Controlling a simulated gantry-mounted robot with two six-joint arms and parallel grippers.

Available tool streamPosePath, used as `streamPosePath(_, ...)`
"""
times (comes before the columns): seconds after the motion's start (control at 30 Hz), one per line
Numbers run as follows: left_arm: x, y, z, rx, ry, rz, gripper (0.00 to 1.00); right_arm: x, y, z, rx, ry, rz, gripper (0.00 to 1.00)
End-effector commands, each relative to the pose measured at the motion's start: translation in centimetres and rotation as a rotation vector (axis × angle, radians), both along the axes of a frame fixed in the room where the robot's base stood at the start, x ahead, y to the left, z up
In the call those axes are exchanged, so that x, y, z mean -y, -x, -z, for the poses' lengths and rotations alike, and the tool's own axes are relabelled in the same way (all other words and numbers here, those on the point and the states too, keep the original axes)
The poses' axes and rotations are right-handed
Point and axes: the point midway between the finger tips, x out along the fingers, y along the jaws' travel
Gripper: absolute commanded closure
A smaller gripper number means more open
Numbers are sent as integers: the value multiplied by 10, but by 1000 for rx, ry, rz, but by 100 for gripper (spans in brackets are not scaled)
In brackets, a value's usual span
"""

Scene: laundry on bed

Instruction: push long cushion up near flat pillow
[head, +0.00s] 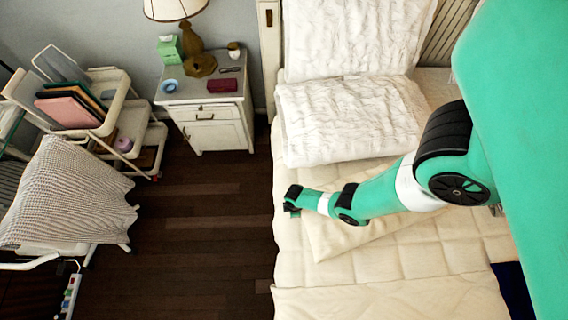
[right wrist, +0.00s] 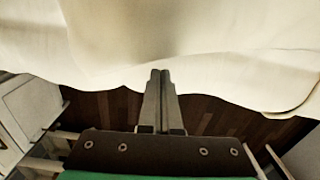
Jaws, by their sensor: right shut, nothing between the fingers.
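The long cushion (head: 335,238) is cream and plain. It lies slanted on the bed, partly hidden under my right arm. A flat white crinkled pillow (head: 345,118) lies just above it in the head view, in front of another white pillow (head: 350,38) at the headboard. My right gripper (head: 290,205) is at the left edge of the bed, by the cushion's left end. In the right wrist view, my right gripper (right wrist: 160,74) is shut and empty, with its tips at the lower edge of cream fabric (right wrist: 180,40). Whether they touch it is unclear. My left gripper is out of view.
The quilted bed (head: 375,265) has bare room below the cushion. A dark blue cloth (head: 512,288) lies at its lower right. A white nightstand (head: 212,118) with a lamp and a trolley (head: 140,120) stand left. Dark wooden floor (head: 205,230) is clear beside the bed.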

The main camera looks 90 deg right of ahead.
Motion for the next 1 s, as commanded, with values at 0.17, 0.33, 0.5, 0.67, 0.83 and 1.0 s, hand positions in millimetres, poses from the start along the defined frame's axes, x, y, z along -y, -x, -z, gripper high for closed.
streamPosePath(0.17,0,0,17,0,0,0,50,-2,-34,4,8,4,5,100)
streamPosePath(0.33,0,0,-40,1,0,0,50,-3,-32,-58,4,1,11,100)
streamPosePath(0.5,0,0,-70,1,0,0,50,-2,-33,-89,4,2,11,100)
streamPosePath(0.67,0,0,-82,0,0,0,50,-2,-32,-101,4,1,11,100)
streamPosePath(0.83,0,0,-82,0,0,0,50,-2,-32,-101,4,1,11,100)
streamPosePath(1.0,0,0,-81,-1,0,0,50,-2,-32,-100,5,2,11,100)
